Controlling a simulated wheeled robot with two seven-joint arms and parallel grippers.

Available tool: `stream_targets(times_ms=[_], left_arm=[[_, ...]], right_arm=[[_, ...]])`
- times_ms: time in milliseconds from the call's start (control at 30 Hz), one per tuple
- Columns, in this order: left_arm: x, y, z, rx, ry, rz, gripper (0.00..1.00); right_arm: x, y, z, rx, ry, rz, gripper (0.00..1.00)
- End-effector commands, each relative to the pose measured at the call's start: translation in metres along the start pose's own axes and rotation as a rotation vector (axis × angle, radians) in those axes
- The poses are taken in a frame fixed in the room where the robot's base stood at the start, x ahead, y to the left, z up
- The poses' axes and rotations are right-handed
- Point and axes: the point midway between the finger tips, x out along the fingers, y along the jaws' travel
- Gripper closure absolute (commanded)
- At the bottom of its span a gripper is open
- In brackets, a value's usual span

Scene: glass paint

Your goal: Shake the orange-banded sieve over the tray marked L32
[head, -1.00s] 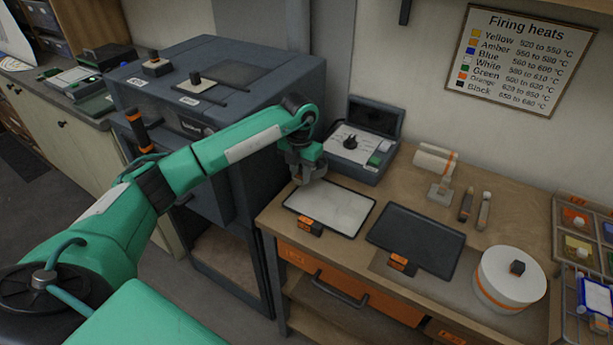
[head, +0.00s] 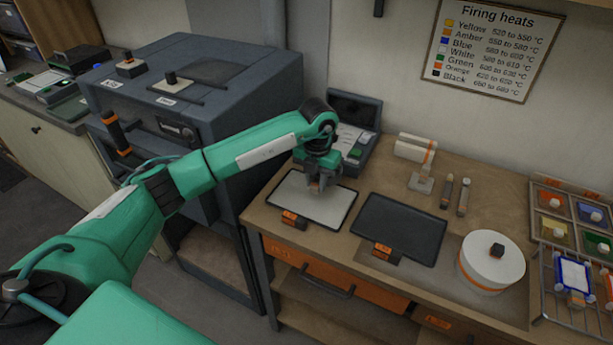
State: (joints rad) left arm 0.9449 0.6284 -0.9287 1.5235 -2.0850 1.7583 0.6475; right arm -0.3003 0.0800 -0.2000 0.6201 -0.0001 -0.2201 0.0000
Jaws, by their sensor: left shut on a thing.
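My left gripper (head: 317,186) points down over the far part of a tray with a pale surface (head: 303,205). It is shut on a small brownish thing that is mostly hidden by the fingers; I cannot tell what it is. The pale tray has an orange and black tag (head: 292,218) at its front, too small to read. A dark tray (head: 402,228) lies to its right, with a similar tag (head: 385,252). A white cylinder with an orange band (head: 415,149) rests on a small block behind the trays. My right gripper is not in view.
A round white lidded pot (head: 490,262) with an orange band stands right of the dark tray. Two slim tools (head: 455,193) lie behind it. An open grey case (head: 355,125) stands behind the gripper. A rack of colours (head: 570,215) is at far right; a grey kiln (head: 200,85) at left.

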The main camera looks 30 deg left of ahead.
Motion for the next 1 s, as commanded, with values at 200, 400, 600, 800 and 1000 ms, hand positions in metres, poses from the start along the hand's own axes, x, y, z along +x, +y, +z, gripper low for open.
stream_targets(times_ms=[200, 400, 600, 800, 1000], left_arm=[[-0.001, -0.023, 0.000, 0.002, -0.001, -0.001, 1.00], [0.000, -0.042, 0.000, 0.002, 0.000, 0.000, 1.00], [0.000, -0.056, 0.000, 0.001, -0.001, 0.000, 1.00], [0.000, -0.062, 0.000, 0.000, -0.001, 0.001, 1.00], [0.000, -0.063, 0.000, 0.000, -0.001, 0.000, 1.00]], right_arm=[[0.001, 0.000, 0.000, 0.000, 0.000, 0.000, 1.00], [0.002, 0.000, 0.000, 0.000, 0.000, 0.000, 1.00], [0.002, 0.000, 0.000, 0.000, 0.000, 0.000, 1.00], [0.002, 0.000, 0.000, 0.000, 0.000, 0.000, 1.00], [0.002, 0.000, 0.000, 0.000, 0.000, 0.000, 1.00]])
